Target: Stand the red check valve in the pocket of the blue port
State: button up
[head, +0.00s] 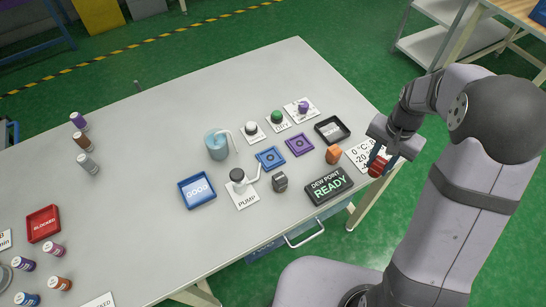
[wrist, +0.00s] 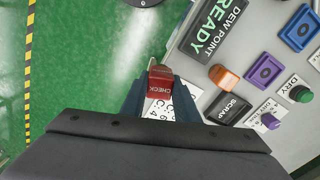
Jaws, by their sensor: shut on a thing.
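The red check valve (head: 376,170) is in my gripper (head: 379,160), at the right edge of the table. In the wrist view the valve (wrist: 160,82), marked CHECK, sits between the two fingertips (wrist: 159,92), which are shut on it. The blue port (head: 261,160) is a flat square pad on the table, well left of my gripper. In the wrist view the blue port (wrist: 291,34) is at the far right, and a dark pocket shows in its middle. The fingers hide the sides of the valve.
The purple port (head: 291,147) lies beside the blue one. An orange block (head: 333,155), a grey block (head: 280,182), the DEW POINT READY sign (head: 328,186) and the black scrap tray (head: 347,132) stand nearby. The pump (head: 238,184) and blue GOOD tray (head: 184,196) are further left.

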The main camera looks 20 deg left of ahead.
jog(key=w+a+r+m, duration=0.1)
jog(key=w+a+m, duration=0.2)
jog(key=a+m, duration=0.3)
jog(key=m+b, duration=0.1)
jog(key=m, duration=1.5)
send_near(270, 158)
jog(key=shift+w+f+p, duration=0.1)
jog(key=shift+f+p, duration=0.95)
jog(key=shift+f, duration=1.2)
jog(key=shift+f, duration=0.1)
jog(key=o, duration=0.7)
jog(key=shift+f, duration=0.1)
jog(key=shift+c, duration=0.2)
jog(key=o, duration=0.4)
jog(key=shift+o, duration=0.2)
